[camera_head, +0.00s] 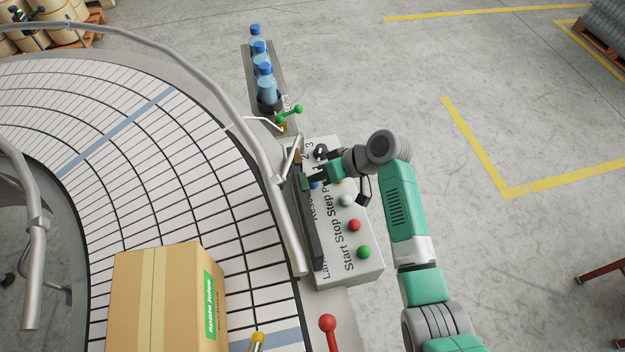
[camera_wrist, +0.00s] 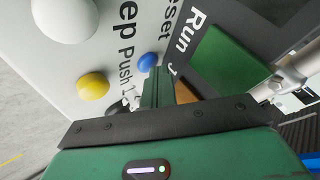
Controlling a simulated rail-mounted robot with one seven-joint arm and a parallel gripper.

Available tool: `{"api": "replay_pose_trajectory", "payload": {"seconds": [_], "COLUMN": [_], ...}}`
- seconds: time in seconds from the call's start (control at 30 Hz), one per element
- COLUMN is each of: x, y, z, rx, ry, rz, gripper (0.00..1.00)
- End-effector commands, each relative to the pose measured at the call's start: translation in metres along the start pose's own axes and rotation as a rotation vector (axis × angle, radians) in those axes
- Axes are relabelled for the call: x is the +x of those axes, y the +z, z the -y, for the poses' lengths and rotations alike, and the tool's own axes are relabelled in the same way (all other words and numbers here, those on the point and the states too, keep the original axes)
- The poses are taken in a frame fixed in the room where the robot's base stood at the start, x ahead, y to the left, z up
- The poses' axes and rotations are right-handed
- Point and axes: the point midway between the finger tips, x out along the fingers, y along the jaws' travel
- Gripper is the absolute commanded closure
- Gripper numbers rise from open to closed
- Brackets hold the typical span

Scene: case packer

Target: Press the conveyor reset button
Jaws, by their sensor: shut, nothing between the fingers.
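The light grey control panel (camera_head: 372,268) stands beside the conveyor, with printed labels and a row of round buttons. The blue button (camera_wrist: 148,62) is beside lettering ending in "eset" in the wrist view. In the head view only a small part of the blue button (camera_head: 314,185) shows by my gripper (camera_head: 306,180). My gripper is shut and empty, with its green fingertips (camera_wrist: 158,74) right next to the blue button's lower edge in the wrist view. I cannot tell whether they touch it.
A yellow button (camera_wrist: 92,86) and a white button (camera_wrist: 66,14) are near the blue one. Red (camera_head: 355,225) and green (camera_head: 363,252) buttons sit lower on the panel. The conveyor (camera_head: 150,165) with its rail (camera_head: 215,65) and a carton (camera_head: 160,300) is to the left.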

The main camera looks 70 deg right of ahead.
Motion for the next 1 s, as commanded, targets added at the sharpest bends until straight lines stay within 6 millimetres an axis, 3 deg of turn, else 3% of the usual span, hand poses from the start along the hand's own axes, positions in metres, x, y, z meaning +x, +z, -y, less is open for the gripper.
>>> {"api": "replay_pose_trajectory", "payload": {"seconds": [0.83, 1.0], "x": [-0.014, -0.024], "y": [-0.01, -0.017], "z": [0.011, 0.018], "rx": [0.0, 0.0], "ry": [0.0, 0.0], "rz": [0.001, 0.0], "gripper": [1.0, 1.0]}}
